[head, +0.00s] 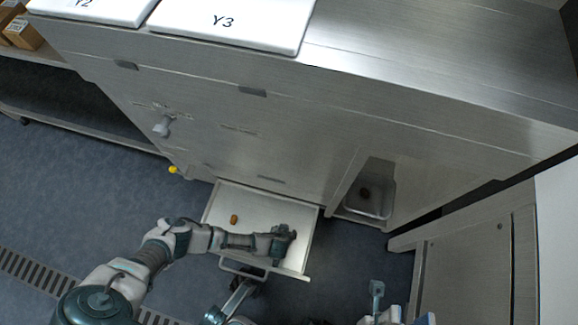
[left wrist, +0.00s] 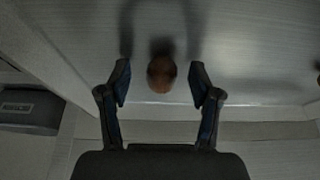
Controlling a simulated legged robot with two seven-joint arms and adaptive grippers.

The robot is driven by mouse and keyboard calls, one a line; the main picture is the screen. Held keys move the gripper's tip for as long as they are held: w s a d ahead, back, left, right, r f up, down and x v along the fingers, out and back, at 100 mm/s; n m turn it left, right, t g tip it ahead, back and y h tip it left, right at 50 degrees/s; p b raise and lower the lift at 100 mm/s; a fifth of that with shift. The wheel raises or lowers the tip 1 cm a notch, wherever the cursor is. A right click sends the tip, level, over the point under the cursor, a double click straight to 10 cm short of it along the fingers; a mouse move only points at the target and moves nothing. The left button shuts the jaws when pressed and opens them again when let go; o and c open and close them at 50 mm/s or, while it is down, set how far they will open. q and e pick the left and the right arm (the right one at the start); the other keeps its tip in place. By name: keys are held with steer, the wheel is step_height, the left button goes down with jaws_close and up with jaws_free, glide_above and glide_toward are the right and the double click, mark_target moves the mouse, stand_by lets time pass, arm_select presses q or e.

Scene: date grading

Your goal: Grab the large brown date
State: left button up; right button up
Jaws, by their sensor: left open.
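A brown date (left wrist: 161,73) lies on the pale tray between the two spread fingers of my left gripper (left wrist: 160,84), apart from both. In the head view my left gripper (head: 284,242) is low over the right part of the pulled-out tray (head: 222,196) and hides that date. An orange-brown date (head: 234,219) lies in the open on the tray's left part. A brown thing (left wrist: 318,76) is cut off at the right edge of the left wrist view. What seems to be my right gripper (head: 376,288) is low at the right, empty as far as I see; its jaws are unclear.
The tray's front handle (head: 243,270) is below my left arm. A clear bin (head: 368,207) with a dark thing inside stands in a recess to the right. White lids (head: 235,22), one marked Y3, lie on the steel machine (head: 290,130). Grey floor is free at the left.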

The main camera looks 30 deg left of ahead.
arm_select(q)
steer(key=shift+w+a+r, duration=0.1)
steer(key=shift+c, duration=0.4)
steer(key=c, duration=0.8)
steer(key=shift+c, duration=0.2)
